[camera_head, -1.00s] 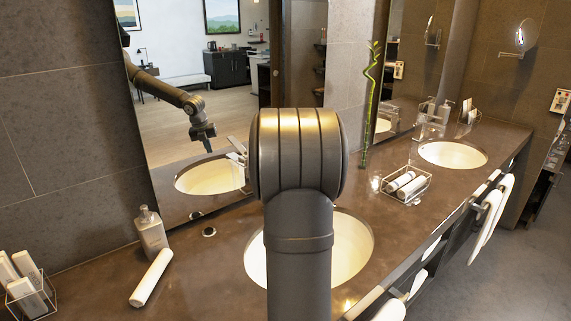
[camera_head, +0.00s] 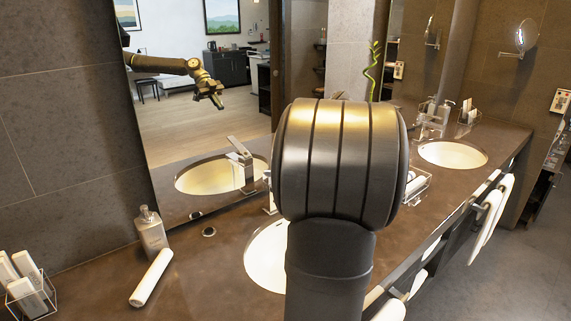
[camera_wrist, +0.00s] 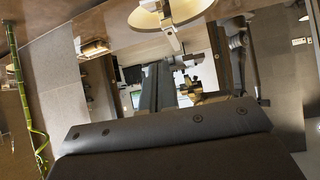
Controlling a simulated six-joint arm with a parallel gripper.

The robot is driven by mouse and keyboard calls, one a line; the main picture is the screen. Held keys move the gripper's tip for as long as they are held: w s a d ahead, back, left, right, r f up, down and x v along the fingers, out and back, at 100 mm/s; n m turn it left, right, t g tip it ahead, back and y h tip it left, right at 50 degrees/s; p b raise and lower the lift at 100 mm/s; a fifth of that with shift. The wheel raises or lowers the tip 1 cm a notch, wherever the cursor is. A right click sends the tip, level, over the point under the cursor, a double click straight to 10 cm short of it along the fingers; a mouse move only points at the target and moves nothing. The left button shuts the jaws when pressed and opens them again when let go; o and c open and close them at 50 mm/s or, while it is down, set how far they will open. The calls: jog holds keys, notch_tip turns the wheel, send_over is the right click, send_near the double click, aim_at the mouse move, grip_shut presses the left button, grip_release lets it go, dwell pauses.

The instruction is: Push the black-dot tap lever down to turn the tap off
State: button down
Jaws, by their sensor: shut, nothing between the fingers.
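The tap (camera_head: 269,201) stands at the back of the near basin, mostly hidden behind my arm in the head view. Its mirror reflection (camera_head: 241,156) shows the lever sloping upward. In the wrist view a chrome tap with its lever (camera_wrist: 165,18) shows at the top edge against a basin; I cannot tell whether this is the reflection. The black dot cannot be made out. My gripper (camera_wrist: 160,66) is shut and empty, apart from the tap. In the head view it is hidden behind my arm, but the mirror shows it raised well above the counter.
A soap bottle (camera_head: 151,231) and a white rolled towel (camera_head: 152,278) lie left of the near basin (camera_head: 262,262). A holder of white packs (camera_head: 30,292) stands far left.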

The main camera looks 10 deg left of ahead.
jog(key=x, duration=0.9)
jog(key=shift+w+a+f, duration=0.1)
jog(key=f, duration=0.3)
jog(key=shift+s+d, duration=0.25)
jog(key=shift+s+d+f, duration=0.1)
jog(key=shift+s+f, duration=0.05)
jog(key=shift+f, duration=0.4)
jog(key=f, duration=0.2)
jog(key=s+d+f, duration=0.1)
jog(key=f, duration=0.1)
jog(key=s+f, duration=0.1)
jog(key=f, duration=0.1)
jog(key=shift+s+d+f, duration=0.15)
jog(key=shift+d+f, duration=0.15)
jog(key=shift+f, duration=0.05)
notch_tip(320, 180, up, 5)
jog(key=s+d+r, duration=0.3)
jog(key=s+d, duration=0.3)
jog(key=s, duration=0.1)
